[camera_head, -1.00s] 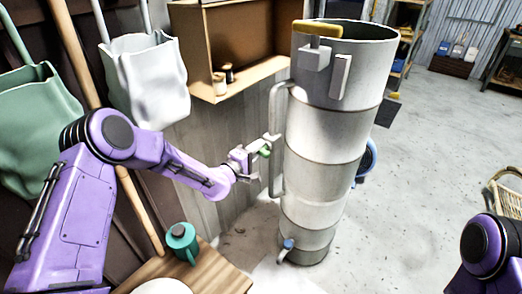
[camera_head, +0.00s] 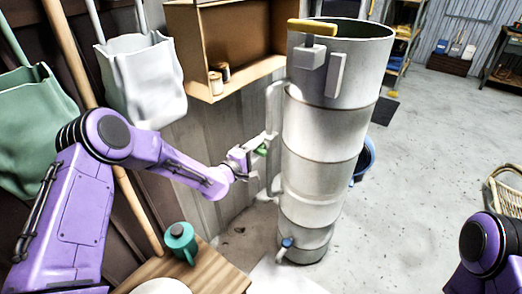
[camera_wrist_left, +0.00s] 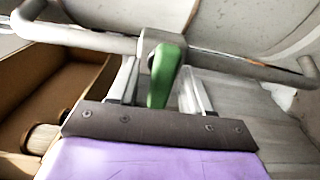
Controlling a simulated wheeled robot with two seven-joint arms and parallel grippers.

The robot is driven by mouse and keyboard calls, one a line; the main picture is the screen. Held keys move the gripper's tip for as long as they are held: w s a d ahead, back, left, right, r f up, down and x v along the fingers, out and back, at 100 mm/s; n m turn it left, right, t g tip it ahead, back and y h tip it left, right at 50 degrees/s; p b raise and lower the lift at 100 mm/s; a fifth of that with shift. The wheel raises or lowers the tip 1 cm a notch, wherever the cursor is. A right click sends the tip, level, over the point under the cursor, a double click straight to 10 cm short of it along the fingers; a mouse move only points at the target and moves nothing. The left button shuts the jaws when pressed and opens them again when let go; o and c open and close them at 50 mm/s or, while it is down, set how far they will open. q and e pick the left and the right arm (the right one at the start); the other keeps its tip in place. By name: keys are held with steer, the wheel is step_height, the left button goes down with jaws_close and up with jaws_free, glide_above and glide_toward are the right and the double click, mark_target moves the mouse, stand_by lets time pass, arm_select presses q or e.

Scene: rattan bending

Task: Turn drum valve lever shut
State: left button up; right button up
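A tall grey steel drum (camera_head: 322,140) stands in the middle of the head view. A thin grey side pipe (camera_head: 272,112) runs down its left side. My left gripper (camera_head: 258,152) is at the pipe, left of the drum. In the left wrist view its two fingers (camera_wrist_left: 160,88) are apart, one on each side of the lever, with a small gap at the left finger. Contact on the right side is unclear. My right gripper is out of view.
The drum has a yellow handle (camera_head: 312,27) on top and a blue-tipped tap (camera_head: 287,243) near its foot. A wooden cabinet (camera_head: 235,45) is behind my left arm. A teal mug (camera_head: 181,241) stands on a wooden table (camera_head: 215,272). Open floor lies to the right.

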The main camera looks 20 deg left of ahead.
arm_select(q)
steer(key=shift+s+a, duration=0.25)
steer(key=v, duration=1)
steer(key=shift+d+r+b, duration=0.2)
steer(key=shift+d+b, duration=0.1)
steer(key=shift+b, duration=0.15)
